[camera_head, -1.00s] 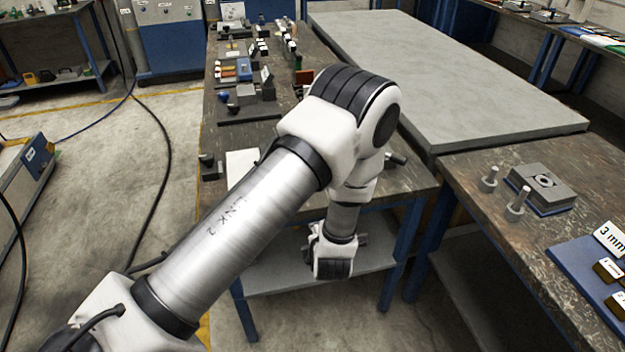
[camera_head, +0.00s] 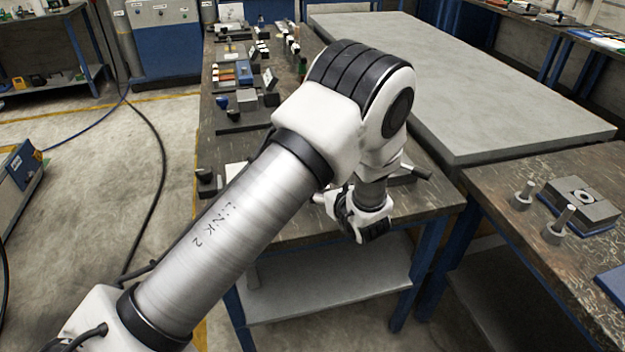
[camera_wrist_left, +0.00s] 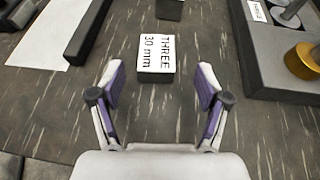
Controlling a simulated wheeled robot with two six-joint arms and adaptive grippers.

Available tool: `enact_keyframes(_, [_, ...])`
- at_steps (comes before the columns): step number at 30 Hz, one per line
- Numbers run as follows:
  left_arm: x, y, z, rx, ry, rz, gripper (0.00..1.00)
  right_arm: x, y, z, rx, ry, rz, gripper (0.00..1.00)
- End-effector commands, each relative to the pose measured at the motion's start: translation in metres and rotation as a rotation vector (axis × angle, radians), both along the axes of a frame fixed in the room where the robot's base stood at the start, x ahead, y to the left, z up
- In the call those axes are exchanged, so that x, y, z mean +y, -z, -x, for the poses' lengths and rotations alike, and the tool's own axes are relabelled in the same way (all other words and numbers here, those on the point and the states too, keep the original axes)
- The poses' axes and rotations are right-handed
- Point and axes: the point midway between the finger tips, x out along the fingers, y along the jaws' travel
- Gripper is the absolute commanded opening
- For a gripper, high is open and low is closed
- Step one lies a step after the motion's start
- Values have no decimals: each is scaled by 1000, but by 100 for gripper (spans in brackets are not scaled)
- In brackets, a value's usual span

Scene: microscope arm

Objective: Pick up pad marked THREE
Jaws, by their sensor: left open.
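The pad marked THREE (camera_wrist_left: 157,55) is a small dark block with a white top label reading THREE 30 mm. It sits on the dark worktop in the left wrist view, just beyond the fingertips. My left gripper (camera_wrist_left: 161,84) is open, with its two purple-lined fingers spread to either side below the pad. The fingers are apart from the pad and nothing is between them. In the head view my left arm crosses the middle and hides the pad. My right gripper is in neither view.
In the left wrist view, a dark bar (camera_wrist_left: 88,30) and white sheet (camera_wrist_left: 48,35) lie left. A dark tray (camera_wrist_left: 258,75) with a brass-coloured weight (camera_wrist_left: 303,61) stands right, and another dark block (camera_wrist_left: 169,9) lies beyond the pad. Bare worktop surrounds the pad.

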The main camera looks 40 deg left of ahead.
Motion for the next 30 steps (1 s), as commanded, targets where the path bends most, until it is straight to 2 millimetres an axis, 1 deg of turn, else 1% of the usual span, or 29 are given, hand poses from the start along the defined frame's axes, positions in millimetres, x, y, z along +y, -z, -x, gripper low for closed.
enact_keyframes(1, [6, 2, -3, 1, -3, 3, 76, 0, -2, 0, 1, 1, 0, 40])
enact_keyframes(5, [19, 9, -11, 1, -2, 0, 76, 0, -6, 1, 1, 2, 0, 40])
enact_keyframes(9, [39, 20, -21, 3, -3, 0, 76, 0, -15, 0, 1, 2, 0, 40])
enact_keyframes(12, [50, 27, -30, 3, -1, -1, 76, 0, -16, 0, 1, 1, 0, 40])
enact_keyframes(15, [54, 29, -33, 2, 1, -2, 76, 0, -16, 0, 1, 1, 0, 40])
enact_keyframes(19, [54, 30, -33, 3, 2, -2, 76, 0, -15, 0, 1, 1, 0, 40])
enact_keyframes(20, [54, 30, -33, 3, 2, -2, 72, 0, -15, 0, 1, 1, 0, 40])
enact_keyframes(21, [53, 30, -33, 3, 2, -2, 58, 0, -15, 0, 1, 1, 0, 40])
enact_keyframes(23, [53, 30, -33, 3, 2, -2, 37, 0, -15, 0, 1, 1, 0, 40])
enact_keyframes(24, [53, 30, -33, 3, 2, -2, 23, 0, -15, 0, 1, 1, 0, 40])
enact_keyframes(26, [53, 30, -33, 3, 2, -2, 2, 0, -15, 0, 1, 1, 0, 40])
enact_keyframes(27, [53, 30, -33, 4, 2, -1, 0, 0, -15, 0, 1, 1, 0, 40])
enact_keyframes(30, [53, 29, -33, 2, 1, -2, 0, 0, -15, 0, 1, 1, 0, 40])
